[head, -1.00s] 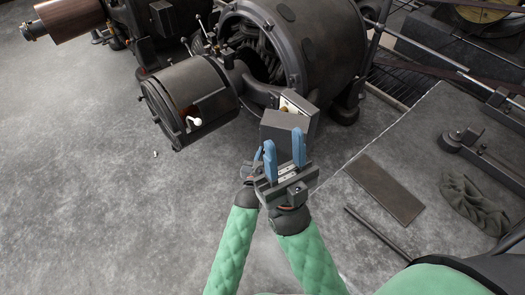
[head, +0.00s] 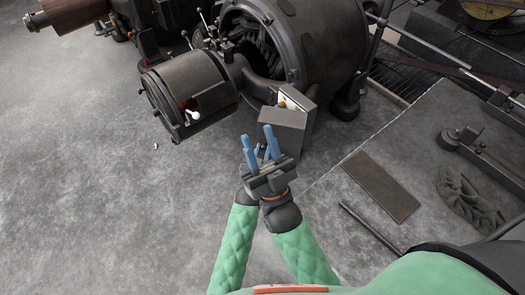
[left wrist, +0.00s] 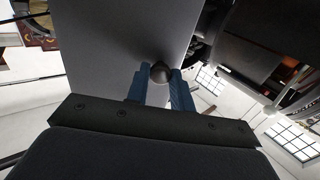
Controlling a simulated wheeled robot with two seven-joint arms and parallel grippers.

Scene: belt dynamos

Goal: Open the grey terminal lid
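The terminal box (head: 311,108) sits low on the front of the big dark dynamo. Its grey lid (head: 281,129) stands tilted out from the box, so pale and brassy parts (head: 288,99) show inside. In the left wrist view the lid (left wrist: 115,40) is a plain grey panel with a round dark knob (left wrist: 161,72). My left gripper (left wrist: 160,78) has its blue fingers on both sides of the knob, seemingly closed on it. In the head view it is mostly hidden under my right gripper (head: 259,146), which is open and empty, with its fingers apart in front of the lid.
The dynamo (head: 325,40) rises behind the box. A dark cylinder with a white-knobbed handle (head: 190,100) stands to its left. At right, a grey slab holds a brown plate (head: 375,186), a rod (head: 370,228) and a crumpled cloth (head: 468,200).

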